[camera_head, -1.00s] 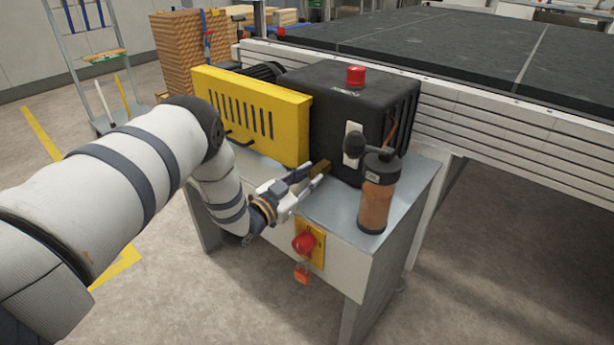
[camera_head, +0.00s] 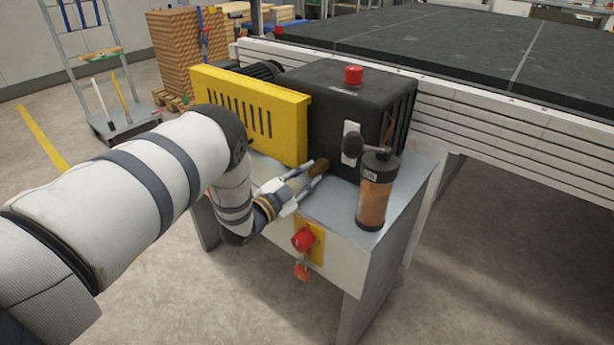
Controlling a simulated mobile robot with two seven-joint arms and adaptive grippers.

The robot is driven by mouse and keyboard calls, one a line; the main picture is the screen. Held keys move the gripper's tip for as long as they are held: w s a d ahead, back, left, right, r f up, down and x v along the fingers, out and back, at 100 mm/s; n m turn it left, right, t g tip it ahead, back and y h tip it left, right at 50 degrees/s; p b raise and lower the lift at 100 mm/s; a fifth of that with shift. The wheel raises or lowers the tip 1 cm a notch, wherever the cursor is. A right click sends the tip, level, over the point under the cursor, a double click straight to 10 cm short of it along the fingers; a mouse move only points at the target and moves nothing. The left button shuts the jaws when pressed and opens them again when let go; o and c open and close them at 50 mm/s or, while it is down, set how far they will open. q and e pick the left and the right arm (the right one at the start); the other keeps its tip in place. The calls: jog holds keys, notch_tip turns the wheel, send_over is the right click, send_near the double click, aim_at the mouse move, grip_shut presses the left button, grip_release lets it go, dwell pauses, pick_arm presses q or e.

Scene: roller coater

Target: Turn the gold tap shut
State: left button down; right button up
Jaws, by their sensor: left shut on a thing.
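The gold tap (camera_head: 319,165) is a small brass-coloured piece low at the front of the black machine housing (camera_head: 345,105). My left gripper (camera_head: 314,174) reaches it from the lower left, just above the grey metal table (camera_head: 330,208). Its fingers are shut on the tap and cover part of it, so the tap's exact turn position is hard to tell. My right gripper is not in view.
An oil bottle (camera_head: 375,192) with a black cap stands right of the tap. A yellow slotted guard (camera_head: 250,112) rises behind my arm. A red knob (camera_head: 303,239) sits on the table front, and a red button (camera_head: 354,75) on the housing.

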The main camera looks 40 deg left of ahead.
pick_arm(q)
jog(key=c, duration=1.4)
grip_release()
jog(key=shift+o, duration=0.2)
jog(key=s+a, duration=0.1)
jog(key=s, duration=1.1)
